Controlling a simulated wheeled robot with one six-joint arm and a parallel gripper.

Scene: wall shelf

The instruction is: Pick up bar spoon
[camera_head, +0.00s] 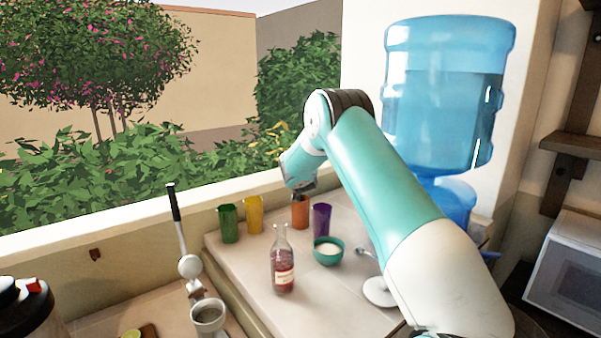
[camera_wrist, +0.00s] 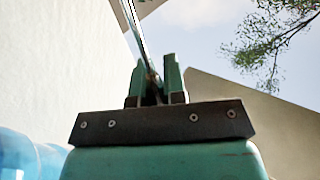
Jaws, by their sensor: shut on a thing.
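In the wrist view my gripper (camera_wrist: 156,76) has its two green fingers close together on a thin, shiny rod. I take this rod to be the bar spoon (camera_wrist: 139,35). It rises from between the fingers and leans to the left, running out of the top of the picture. Its far end is out of view. The fingers and the held rod cannot be made out there.
On the counter (camera_head: 335,315) stand a green cup (camera_head: 228,224), a yellow cup (camera_head: 254,214), an orange cup (camera_head: 300,212), a purple cup (camera_head: 321,220), a bottle (camera_head: 282,268) and a teal bowl (camera_head: 328,258). A blue water jug (camera_head: 445,100) stands at right.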

